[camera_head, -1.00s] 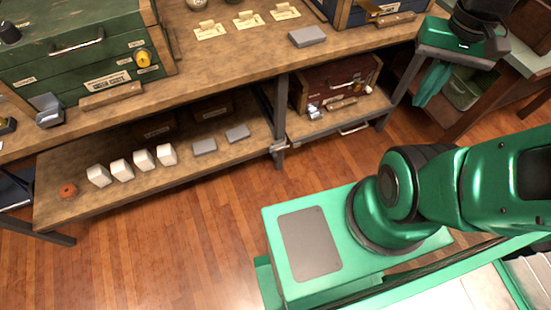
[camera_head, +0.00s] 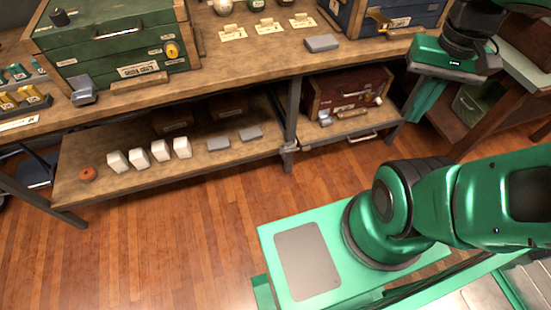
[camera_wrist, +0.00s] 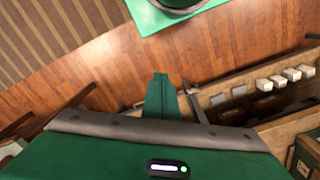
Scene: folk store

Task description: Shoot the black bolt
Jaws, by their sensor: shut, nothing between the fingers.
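I cannot make out a black bolt for certain in any view. A green chest (camera_head: 110,45) stands on the bench at the left, with a black knob (camera_head: 59,17) on top and a yellow round fitting (camera_head: 171,49) on its front. A blue chest (camera_head: 405,14) at the back right bears an orange-yellow fitting (camera_head: 379,18). A dark red chest (camera_head: 345,90) sits on the lower shelf with small pale fittings. My gripper (camera_head: 418,106) hangs at the upper right, shut and empty, apart from the chests. Its green fingers also show in the wrist view (camera_wrist: 161,78), above the floor.
The wooden bench (camera_head: 215,72) has a lower shelf (camera_head: 110,190) with several white blocks (camera_head: 138,157), grey blocks (camera_head: 218,143) and a red-orange piece (camera_head: 87,174). A grey block (camera_head: 321,43) and cards (camera_head: 232,33) lie on top. The wooden floor (camera_head: 190,235) before the bench is clear.

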